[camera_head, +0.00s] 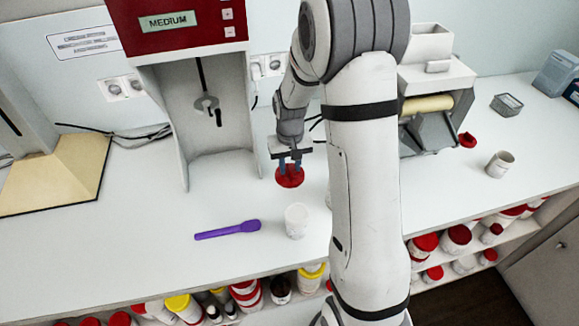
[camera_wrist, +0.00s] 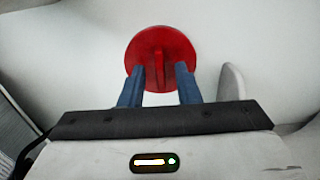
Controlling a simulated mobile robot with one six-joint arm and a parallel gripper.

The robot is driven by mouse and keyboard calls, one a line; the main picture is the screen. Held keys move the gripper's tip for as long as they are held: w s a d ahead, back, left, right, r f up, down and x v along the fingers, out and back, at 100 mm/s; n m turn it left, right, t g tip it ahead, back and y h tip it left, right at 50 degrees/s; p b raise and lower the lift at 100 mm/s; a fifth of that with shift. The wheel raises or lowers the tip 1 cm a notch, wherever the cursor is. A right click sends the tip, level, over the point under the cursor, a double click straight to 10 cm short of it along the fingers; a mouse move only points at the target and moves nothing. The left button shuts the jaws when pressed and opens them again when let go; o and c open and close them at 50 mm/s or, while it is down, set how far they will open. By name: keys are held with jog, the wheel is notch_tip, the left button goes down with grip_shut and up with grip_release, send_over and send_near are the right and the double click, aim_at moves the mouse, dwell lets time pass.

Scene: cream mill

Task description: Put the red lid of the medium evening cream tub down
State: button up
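The red lid (camera_head: 290,177) is a round disc with a raised ridge across its middle. It appears to lie flat on the white counter, in front of the dispensing machine. The wrist view shows the lid (camera_wrist: 145,47) just beyond my fingertips. My gripper (camera_head: 290,163) is directly above the lid, pointing down. In the wrist view, the blue fingers of my gripper (camera_wrist: 160,70) stand apart on either side of the ridge, with gaps to it. A white tub (camera_head: 297,221) without a lid stands upright on the counter, nearer the front edge.
A purple spatula (camera_head: 228,230) lies left of the tub. The red machine (camera_head: 180,25) reading MEDIUM stands behind. A roller mill (camera_head: 430,105), a white cup (camera_head: 499,164) and a grey container (camera_head: 507,105) are on the right. Tubs fill the shelf below. The counter's left front is clear.

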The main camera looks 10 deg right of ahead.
aim_at(290, 169)
notch_tip(290, 169, up, 10)
jog(key=b, duration=0.1)
jog(key=s+r+t, duration=0.1)
jog(key=s+r, duration=0.3)
jog(key=s, duration=0.7)
jog(key=s+r+t, duration=0.2)
jog(key=s+r, duration=0.2)
jog(key=s, duration=0.7)
jog(key=shift+r, duration=0.15)
